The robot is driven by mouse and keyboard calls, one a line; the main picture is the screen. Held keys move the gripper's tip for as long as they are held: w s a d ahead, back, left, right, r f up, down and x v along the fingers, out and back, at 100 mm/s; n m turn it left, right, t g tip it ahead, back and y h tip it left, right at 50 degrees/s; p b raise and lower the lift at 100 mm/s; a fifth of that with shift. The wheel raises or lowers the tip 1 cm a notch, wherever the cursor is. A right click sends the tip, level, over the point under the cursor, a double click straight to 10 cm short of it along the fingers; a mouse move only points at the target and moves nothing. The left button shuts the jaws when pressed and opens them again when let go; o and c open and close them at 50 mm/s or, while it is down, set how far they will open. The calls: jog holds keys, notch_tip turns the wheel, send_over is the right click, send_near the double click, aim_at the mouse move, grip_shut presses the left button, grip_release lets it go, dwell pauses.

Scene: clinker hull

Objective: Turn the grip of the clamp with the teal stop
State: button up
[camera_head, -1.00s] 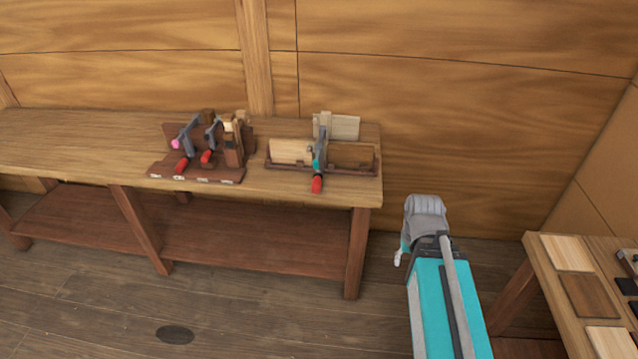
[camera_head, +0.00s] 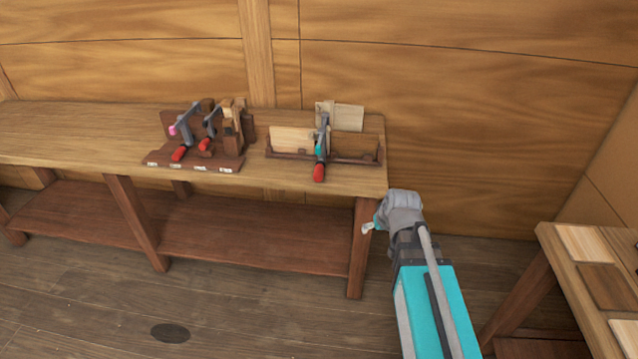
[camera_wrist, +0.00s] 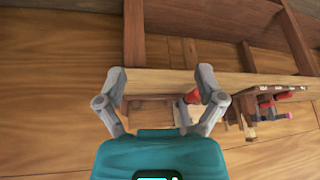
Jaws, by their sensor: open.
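The clamp with the teal stop (camera_head: 320,148) is on the long workbench, near its right end, set across a low wooden tray. Its red grip (camera_head: 319,172) points toward the front edge of the bench. In the wrist view the red grip (camera_wrist: 192,96) shows just inside the right finger, beyond it in the picture. My gripper (camera_wrist: 164,82) is open and empty, with its two fingers spread. In the head view my gripper (camera_head: 372,226) is off the bench's right front corner, lower right of the clamp and apart from it.
A brown rack (camera_head: 194,164) with other red-gripped clamps stands left of the clamp; one has a pink stop. The tray (camera_head: 352,160) holds wooden boards. The bench (camera_head: 90,140) is clear at left. A second table (camera_head: 560,265) with wood pieces is at right.

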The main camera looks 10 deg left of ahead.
jog(key=w+a+f+n+t+y+b, duration=0.1)
jog(key=w+a+f+t+y+b, duration=0.15)
jog(key=w+a+b, duration=0.35)
jog(key=w+a+f+n+t+y+b, duration=0.1)
jog(key=w+a+f+n+t+b, duration=0.15)
jog(key=w+a+t+b, duration=0.3)
jog(key=m+t+h+b, duration=0.45)
jog(key=t+b, duration=0.55)
jog(key=b, duration=1.1)
send_near(318, 172)
jog(key=s+f, duration=0.1)
jog(key=f+n, duration=0.1)
jog(key=shift+s+f, duration=0.25)
jog(key=shift+s, duration=0.15)
jog(key=shift+r, duration=0.1)
jog(key=p+x, duration=0.1)
jog(key=x, duration=0.3)
jog(key=p+x, duration=0.2)
jog(key=x, duration=0.3)
jog(key=p+x, duration=0.2)
jog(key=x, duration=0.2)
jog(key=shift+w, duration=0.5)
jog(key=c, duration=1.1)
